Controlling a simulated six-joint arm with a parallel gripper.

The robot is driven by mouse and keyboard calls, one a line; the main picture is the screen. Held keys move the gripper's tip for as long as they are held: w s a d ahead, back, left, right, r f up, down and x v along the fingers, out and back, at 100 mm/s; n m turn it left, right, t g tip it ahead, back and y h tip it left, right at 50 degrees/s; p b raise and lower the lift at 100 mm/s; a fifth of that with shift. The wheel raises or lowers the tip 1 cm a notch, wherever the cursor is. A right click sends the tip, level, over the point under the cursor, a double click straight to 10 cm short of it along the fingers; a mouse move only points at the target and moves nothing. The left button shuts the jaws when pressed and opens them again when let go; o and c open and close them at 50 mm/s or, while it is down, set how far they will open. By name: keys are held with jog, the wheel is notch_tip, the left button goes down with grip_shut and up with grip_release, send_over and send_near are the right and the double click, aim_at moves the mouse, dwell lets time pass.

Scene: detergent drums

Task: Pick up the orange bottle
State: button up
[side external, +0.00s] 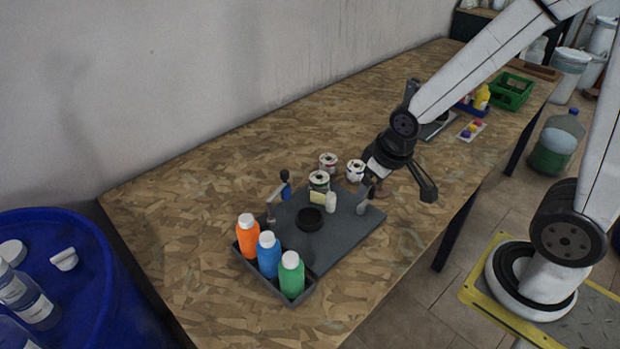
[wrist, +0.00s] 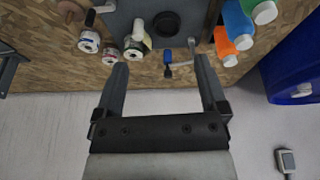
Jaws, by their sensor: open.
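The orange bottle (side external: 248,239) has a white cap and stands upright in a dark tray (side external: 275,290), at the left end of a row beside a blue bottle (side external: 268,258) and a green bottle (side external: 291,277). The orange bottle also shows at the upper right of the wrist view (wrist: 223,42), right of my fingers. My gripper (side external: 400,182) is up and to the right of the bottle, apart from it. In the wrist view my gripper (wrist: 160,65) is open, with nothing between its fingers.
A grey mat (side external: 345,238) with a round black piece (side external: 310,218) lies beside the tray. Several small cans (side external: 319,181) stand behind it. A thin stand (side external: 272,205) with a blue top rises near the orange bottle. A blue drum (side external: 100,270) is at the left.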

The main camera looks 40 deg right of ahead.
jog(key=w+f+n+t, duration=0.1)
jog(key=w+n+t, duration=0.2)
jog(key=w, duration=0.7)
jog(key=n+y, duration=0.9)
jog(key=y, duration=0.3)
send_near(248, 219)
jog(key=w+a, duration=0.1)
jog(key=w+f, duration=0.1)
jog(key=w+a, duration=0.1)
jog(key=shift+w+a+f, duration=0.15)
jog(key=shift+a+f, duration=0.1)
jog(key=shift+a, duration=0.1)
jog(key=shift+s+a+f+g+y, duration=0.25)
jog(key=shift+s+a+g+y, duration=0.05)
jog(key=shift+g, duration=0.1)
jog(key=shift+x, duration=1.3)
jog(key=shift+x, duration=2.55)
jog(key=shift+f, duration=0.1)
